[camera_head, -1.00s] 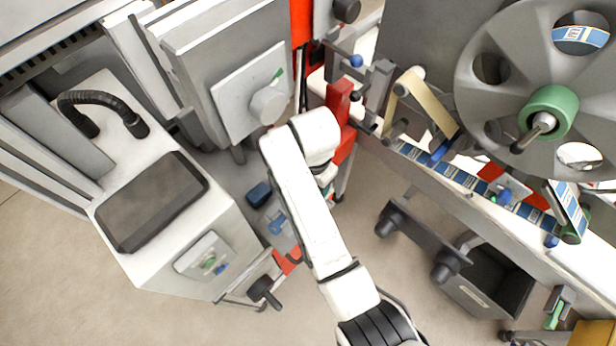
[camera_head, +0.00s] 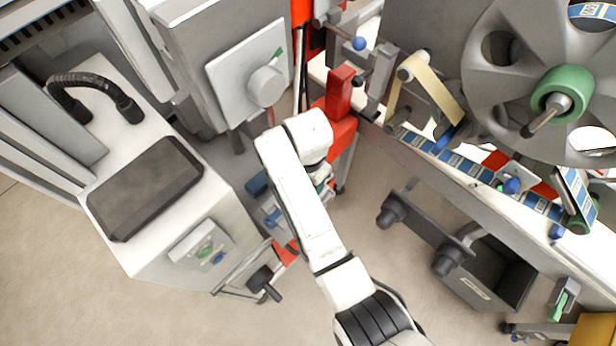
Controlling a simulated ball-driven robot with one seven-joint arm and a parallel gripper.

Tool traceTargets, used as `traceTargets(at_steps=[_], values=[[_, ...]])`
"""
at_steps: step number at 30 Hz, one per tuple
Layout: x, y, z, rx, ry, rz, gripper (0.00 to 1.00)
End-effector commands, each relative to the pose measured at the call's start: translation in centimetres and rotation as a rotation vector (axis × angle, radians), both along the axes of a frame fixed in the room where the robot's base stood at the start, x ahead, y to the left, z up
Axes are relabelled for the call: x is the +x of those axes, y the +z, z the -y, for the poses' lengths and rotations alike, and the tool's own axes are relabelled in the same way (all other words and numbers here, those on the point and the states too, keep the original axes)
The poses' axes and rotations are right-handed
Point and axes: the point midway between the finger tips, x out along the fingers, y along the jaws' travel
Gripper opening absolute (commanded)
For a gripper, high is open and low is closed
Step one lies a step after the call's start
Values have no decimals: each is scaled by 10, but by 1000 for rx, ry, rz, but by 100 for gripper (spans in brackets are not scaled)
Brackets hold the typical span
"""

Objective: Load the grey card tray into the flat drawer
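My white arm reaches up from the bottom centre to the gap between the two machines. Its far end points down and away, and my gripper's fingers are hidden behind the arm's own links. I cannot make out a grey card tray with certainty; one in my gripper would be hidden by the arm. An open dark grey box (camera_head: 497,268) sits low at the right, under the machine's long edge. I cannot tell whether it is the flat drawer.
A white cabinet with a dark screen (camera_head: 146,189) stands left of the arm. A red block (camera_head: 340,92) is just beyond the arm's end. A large grey reel (camera_head: 500,75) fills the upper right. Bare floor (camera_head: 370,225) lies right of the arm.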

Motion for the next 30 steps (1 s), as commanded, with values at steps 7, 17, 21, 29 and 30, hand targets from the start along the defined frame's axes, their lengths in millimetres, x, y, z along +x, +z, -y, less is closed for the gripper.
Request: traceTargets(at_steps=[7, 17, 21, 29, 30], values=[[0, 1, 0, 0, 0, 0, 18], [-1, -6, -1, -1, 0, -1, 18], [-1, -7, -1, 0, 0, 0, 18], [-1, -8, -1, 0, 0, 0, 18], [-1, -9, -1, 0, 0, 0, 18]])
